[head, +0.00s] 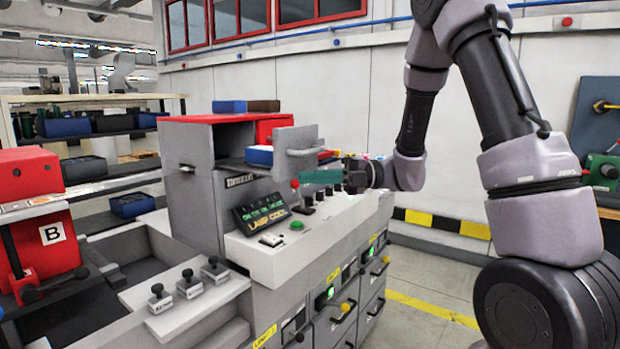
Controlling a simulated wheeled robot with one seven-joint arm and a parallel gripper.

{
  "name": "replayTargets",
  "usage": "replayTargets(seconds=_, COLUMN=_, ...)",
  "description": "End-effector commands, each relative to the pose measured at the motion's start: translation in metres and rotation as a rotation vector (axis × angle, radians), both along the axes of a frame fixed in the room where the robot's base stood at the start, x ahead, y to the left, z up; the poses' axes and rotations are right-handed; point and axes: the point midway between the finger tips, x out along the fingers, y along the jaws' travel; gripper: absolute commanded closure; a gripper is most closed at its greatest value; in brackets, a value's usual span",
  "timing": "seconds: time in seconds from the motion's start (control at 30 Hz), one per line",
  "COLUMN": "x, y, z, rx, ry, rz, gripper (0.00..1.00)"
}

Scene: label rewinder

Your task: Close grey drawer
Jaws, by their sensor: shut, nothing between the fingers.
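The grey drawer (283,138) juts out of the upper grey cabinet of the machine and stands open. Its front panel has a bar handle (306,152). A blue and white item (260,155) shows beside the panel, at the drawer's open side. My gripper (302,178) reaches in from the right, with its teal fingers shut and empty. In the picture the fingers lie just below the drawer's handle; I cannot tell whether they touch the drawer.
A control panel with a display (266,217), a green button (297,225) and black knobs lies under my gripper. A red knob (295,184) shows by the fingertips. A red box marked B (52,234) stands at left. The floor at right (420,270) is clear.

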Motion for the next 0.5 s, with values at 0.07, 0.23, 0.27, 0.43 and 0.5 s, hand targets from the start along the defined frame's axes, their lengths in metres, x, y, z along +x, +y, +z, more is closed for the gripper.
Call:
replayTargets(seconds=0.07, x=0.0018, y=0.0026, z=-0.0003, rx=0.0, ry=0.0, rz=0.001, gripper=1.0)
replayTargets(seconds=0.23, x=0.0026, y=0.0034, z=-0.0002, rx=0.0, ry=0.0, rz=0.0, gripper=1.0)
replayTargets(seconds=0.27, x=0.0026, y=0.0033, z=-0.0002, rx=0.0, ry=0.0, rz=0.0, gripper=1.0)
replayTargets(seconds=0.43, x=0.0028, y=0.0036, z=-0.0002, rx=0.0, ry=0.0, rz=0.0, gripper=1.0)
replayTargets(seconds=0.5, x=0.004, y=0.0051, z=-0.0002, rx=0.0, ry=0.0, rz=0.0, gripper=1.0)
